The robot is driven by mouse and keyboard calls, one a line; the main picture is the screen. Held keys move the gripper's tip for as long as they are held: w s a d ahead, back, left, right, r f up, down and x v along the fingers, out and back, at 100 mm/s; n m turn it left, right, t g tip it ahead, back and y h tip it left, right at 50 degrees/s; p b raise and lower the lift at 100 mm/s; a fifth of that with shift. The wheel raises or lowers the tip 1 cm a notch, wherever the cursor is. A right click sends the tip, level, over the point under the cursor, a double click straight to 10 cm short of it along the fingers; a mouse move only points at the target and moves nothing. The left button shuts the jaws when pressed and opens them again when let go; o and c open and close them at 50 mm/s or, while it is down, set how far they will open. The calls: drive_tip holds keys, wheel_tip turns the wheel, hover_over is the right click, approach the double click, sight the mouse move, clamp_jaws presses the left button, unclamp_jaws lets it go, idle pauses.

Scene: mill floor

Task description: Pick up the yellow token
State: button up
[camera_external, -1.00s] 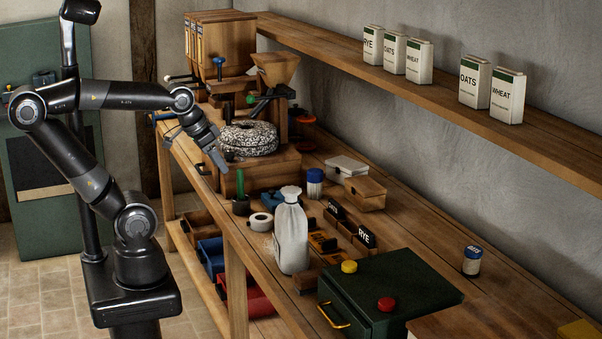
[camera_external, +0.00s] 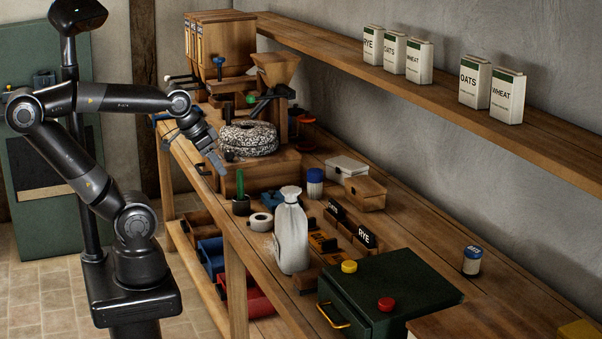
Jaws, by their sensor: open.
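The yellow token (camera_external: 349,266) is a small round piece on top of the dark green box (camera_external: 405,280) at the front of the bench. A red token (camera_external: 386,304) sits on the same box, to its right and nearer the camera. My gripper (camera_external: 211,170) is open at the bench's left edge, beside the speckled millstone. It is well up and left of the yellow token, with nothing visible between its fingers.
A white sack-like bottle (camera_external: 291,234) stands between my gripper and the green box. Signed wooden holders (camera_external: 339,214), a white tape roll (camera_external: 261,222) and a blue-lidded jar (camera_external: 315,183) are nearby. The speckled millstone (camera_external: 248,138) is beside my gripper. A shelf (camera_external: 440,100) runs above.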

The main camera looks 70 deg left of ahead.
drive_tip(key=shift+o, duration=0.6)
drive_tip(key=m+g+h, duration=0.1)
drive_tip(key=m, duration=0.2)
hover_over(349, 263)
drive_tip(key=s, duration=0.3)
wheel_tip(349, 263, down, 8)
drive_tip(key=shift+w+a+f, duration=0.1)
drive_tip(key=shift+a, duration=0.05)
drive_tip(key=shift+a+x, duration=0.15)
drive_tip(key=shift+x, duration=1.35)
drive_tip(key=shift+a+x, duration=0.1)
drive_tip(key=shift+x, duration=1.35)
drive_tip(key=shift+d, duration=0.15)
drive_tip(key=shift+c, duration=0.3)
